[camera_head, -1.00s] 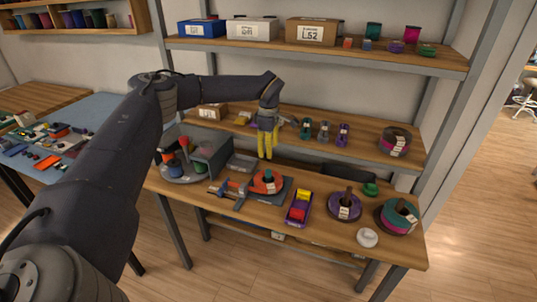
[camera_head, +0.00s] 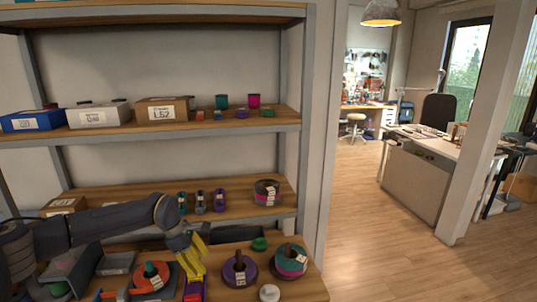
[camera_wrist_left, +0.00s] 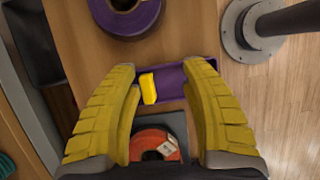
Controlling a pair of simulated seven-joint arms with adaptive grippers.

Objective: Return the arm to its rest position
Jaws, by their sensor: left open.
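My left gripper (camera_head: 196,260) has yellow fingers and points down over the workbench in the head view. In the left wrist view its two fingers (camera_wrist_left: 165,100) are spread apart with nothing held between them. Below them lie a purple tray (camera_wrist_left: 172,83) with a yellow block (camera_wrist_left: 148,88) and an orange spool (camera_wrist_left: 155,143). In the head view the gripper is right of the orange spool (camera_head: 152,276) and partly covers the purple tray (camera_head: 194,290). My left arm (camera_head: 100,223) reaches in low from the left. My right gripper is in neither view.
A purple spool (camera_head: 240,270) and a teal-and-magenta spool (camera_head: 290,261) stand right of the gripper on the bench. A white round item (camera_head: 269,293) sits in front. Shelves with boxes (camera_head: 162,109) rise behind. Open floor (camera_head: 375,250) lies to the right.

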